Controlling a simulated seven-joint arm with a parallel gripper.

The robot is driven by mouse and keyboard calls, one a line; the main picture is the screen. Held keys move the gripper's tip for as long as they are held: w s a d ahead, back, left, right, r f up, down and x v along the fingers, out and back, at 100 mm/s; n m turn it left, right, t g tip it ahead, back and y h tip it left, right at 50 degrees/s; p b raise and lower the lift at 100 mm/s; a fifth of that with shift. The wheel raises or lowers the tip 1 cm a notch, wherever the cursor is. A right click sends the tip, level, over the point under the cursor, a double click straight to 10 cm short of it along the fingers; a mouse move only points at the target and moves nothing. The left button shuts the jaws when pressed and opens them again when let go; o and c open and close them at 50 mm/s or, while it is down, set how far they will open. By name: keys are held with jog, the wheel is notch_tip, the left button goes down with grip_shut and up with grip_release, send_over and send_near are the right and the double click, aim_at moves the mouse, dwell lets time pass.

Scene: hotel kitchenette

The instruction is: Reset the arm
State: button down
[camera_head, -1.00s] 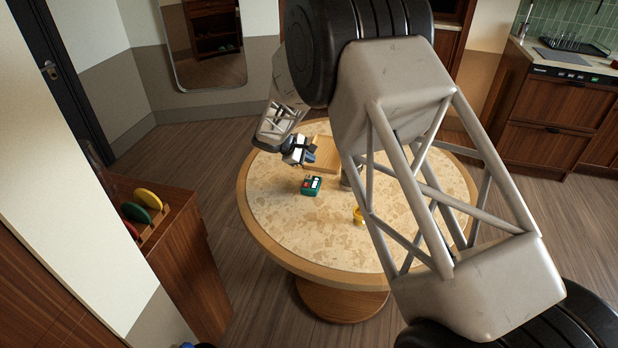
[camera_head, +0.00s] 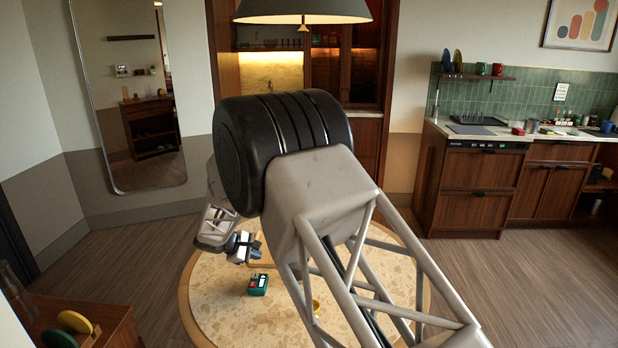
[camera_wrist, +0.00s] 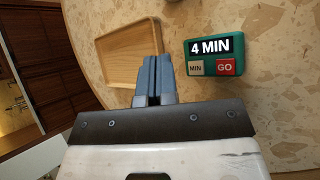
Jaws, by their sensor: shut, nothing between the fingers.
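My gripper (camera_wrist: 154,80) is shut and empty in the wrist view, its blue-grey fingers together. It points down over the round table (camera_wrist: 277,45), and the fingertips overlap the near edge of a wooden tray (camera_wrist: 112,48) in the picture. I cannot tell the height between them. In the head view my gripper (camera_head: 256,248) is small, left of my large arm links, above the table (camera_head: 205,309). My arm hides much of the table's right part.
A green timer reading 4 MIN (camera_wrist: 213,54) lies right of the tray; it also shows in the head view (camera_head: 258,285). A yellow item (camera_head: 316,306) is partly hidden behind my arm. A low cabinet with discs (camera_head: 75,322) stands at lower left. A lamp (camera_head: 303,12) hangs above.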

jog(key=s+d+r+m+g+y, duration=0.1)
jog(key=s+d+r+m, duration=0.2)
jog(key=s+d+r, duration=0.45)
jog(key=s+d+r+m+g+y, duration=0.1)
jog(key=s+d+r+m, duration=0.1)
jog(key=s+d+r, duration=0.55)
jog(key=s+d+r+m+g+y, duration=0.1)
jog(key=s+d+r+m, duration=0.25)
jog(key=d+r, duration=0.7)
jog(key=s+d+m+y, duration=0.1)
jog(key=s+d, duration=0.4)
jog(key=s, duration=0.5)
jog(key=s+d+m+y, duration=0.2)
jog(key=s+d+m, duration=0.2)
jog(key=s, duration=0.7)
jog(key=s+d+m+y, duration=0.1)
jog(key=s+d+m, duration=0.1)
jog(key=s+d, duration=0.4)
jog(key=s, duration=0.5)
jog(key=shift+s+d+r+m, duration=0.15)
jog(key=shift+d+r+m, duration=0.1)
jog(key=shift+r+m, duration=0.15)
